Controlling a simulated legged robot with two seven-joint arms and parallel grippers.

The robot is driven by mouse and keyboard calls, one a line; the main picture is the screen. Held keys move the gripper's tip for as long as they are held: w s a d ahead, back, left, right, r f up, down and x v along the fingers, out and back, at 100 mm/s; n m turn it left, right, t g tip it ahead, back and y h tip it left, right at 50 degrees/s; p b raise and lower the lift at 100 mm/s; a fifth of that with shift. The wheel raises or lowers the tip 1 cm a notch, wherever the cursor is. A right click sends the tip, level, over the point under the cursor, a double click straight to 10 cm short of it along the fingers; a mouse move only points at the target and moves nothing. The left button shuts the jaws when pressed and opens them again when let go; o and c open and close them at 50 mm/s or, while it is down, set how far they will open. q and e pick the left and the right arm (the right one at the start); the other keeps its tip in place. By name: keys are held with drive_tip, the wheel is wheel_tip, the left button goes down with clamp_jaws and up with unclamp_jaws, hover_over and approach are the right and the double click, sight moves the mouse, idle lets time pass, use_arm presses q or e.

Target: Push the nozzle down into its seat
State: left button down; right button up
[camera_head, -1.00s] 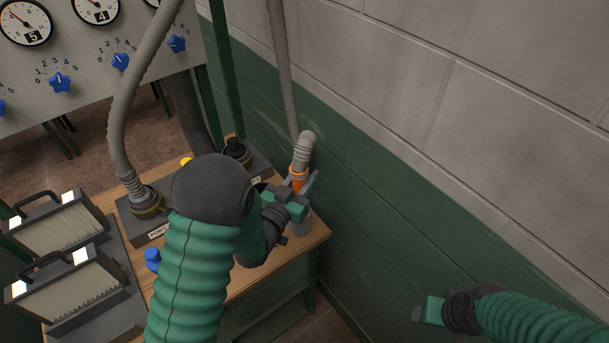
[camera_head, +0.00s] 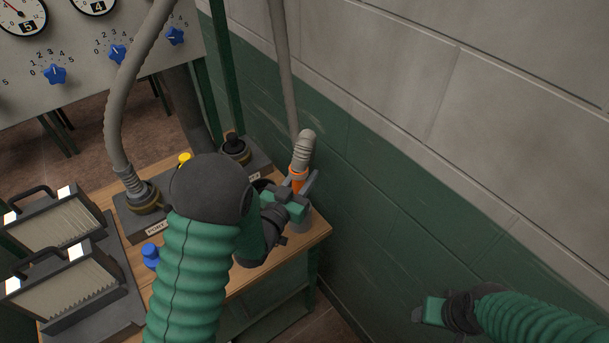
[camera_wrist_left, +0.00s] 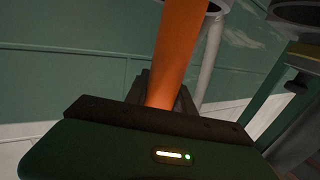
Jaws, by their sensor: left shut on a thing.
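The nozzle (camera_head: 298,179) is orange, on the end of a grey ribbed hose (camera_head: 303,150), at the bench's right end by the wall. My left gripper (camera_head: 304,186) is shut on it. In the left wrist view the orange nozzle (camera_wrist_left: 180,55) stands between the fingers. Its lower end is hidden by the gripper. A grey cylindrical holder (camera_head: 301,217) shows partly under the gripper; I cannot tell whether the nozzle touches it. Two ports sit on the grey block: one with a hose in it (camera_head: 146,197), one black and capped (camera_head: 234,147). My right gripper (camera_head: 428,311) is away at lower right; its jaws are unclear.
Two filter panels with handles (camera_head: 62,215) stand at the bench's left. A blue knob (camera_head: 150,255) and a yellow knob (camera_head: 185,159) are near my left arm. A gauge panel (camera_head: 85,50) is behind. The wall (camera_head: 420,200) is close on the right.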

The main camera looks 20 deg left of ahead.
use_arm(q)
drive_tip(key=shift+f, duration=0.15)
drive_tip(key=c, duration=1)
unclamp_jaws()
